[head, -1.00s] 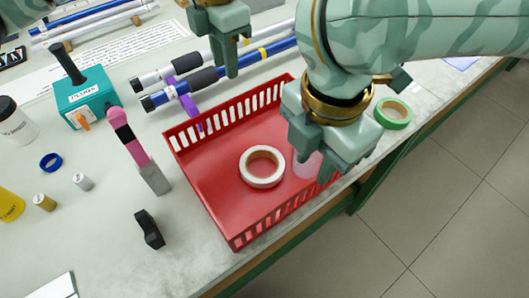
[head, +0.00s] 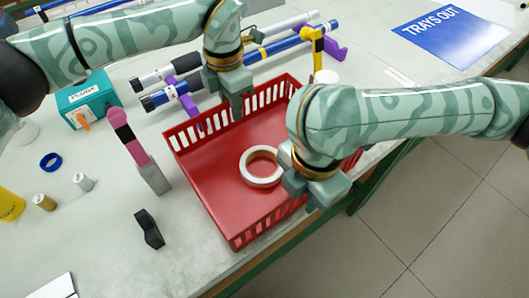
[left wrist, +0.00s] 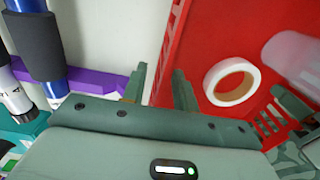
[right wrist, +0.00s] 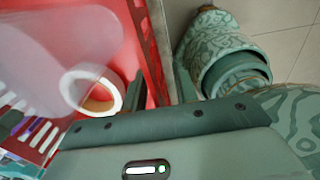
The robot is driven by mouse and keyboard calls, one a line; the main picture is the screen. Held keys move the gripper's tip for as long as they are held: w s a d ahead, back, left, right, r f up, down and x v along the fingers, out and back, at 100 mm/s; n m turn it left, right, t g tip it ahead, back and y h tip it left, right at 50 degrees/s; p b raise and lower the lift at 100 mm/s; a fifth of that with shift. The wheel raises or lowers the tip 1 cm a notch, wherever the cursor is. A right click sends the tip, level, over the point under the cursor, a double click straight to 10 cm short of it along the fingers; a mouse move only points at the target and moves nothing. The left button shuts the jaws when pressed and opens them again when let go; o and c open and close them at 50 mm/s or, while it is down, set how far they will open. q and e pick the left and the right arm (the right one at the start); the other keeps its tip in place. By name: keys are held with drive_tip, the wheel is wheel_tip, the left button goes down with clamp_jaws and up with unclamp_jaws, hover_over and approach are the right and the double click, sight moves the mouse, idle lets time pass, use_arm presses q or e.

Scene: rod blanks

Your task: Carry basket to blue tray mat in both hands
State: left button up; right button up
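The red basket (head: 205,170) sits on the bench near its front edge. A white tape roll (head: 261,166) lies inside, and a translucent cup (left wrist: 295,60) shows in the left wrist view. The blue mat marked "TRAYS OUT" (head: 450,38) lies at the far right of the bench. My left gripper (head: 237,106) is at the basket's far slotted wall, open, with its fingers on either side of the wall in the left wrist view. My right gripper (head: 303,196) is at the near wall, also open, its fingers either side of the rim (right wrist: 153,45). Contact is unclear.
Blue and white rods (head: 165,97) lie on purple supports behind the basket. A pink-and-grey tool (head: 140,155) and a black holder (head: 149,229) stand left of it. A yellow-topped stand (head: 314,42) is behind it, towards the mat. Bench around the mat looks mostly clear.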

use_arm(q)
clamp_jaws()
use_arm(e)
clamp_jaws()
use_arm(q)
drive_tip(key=shift+r, duration=0.1)
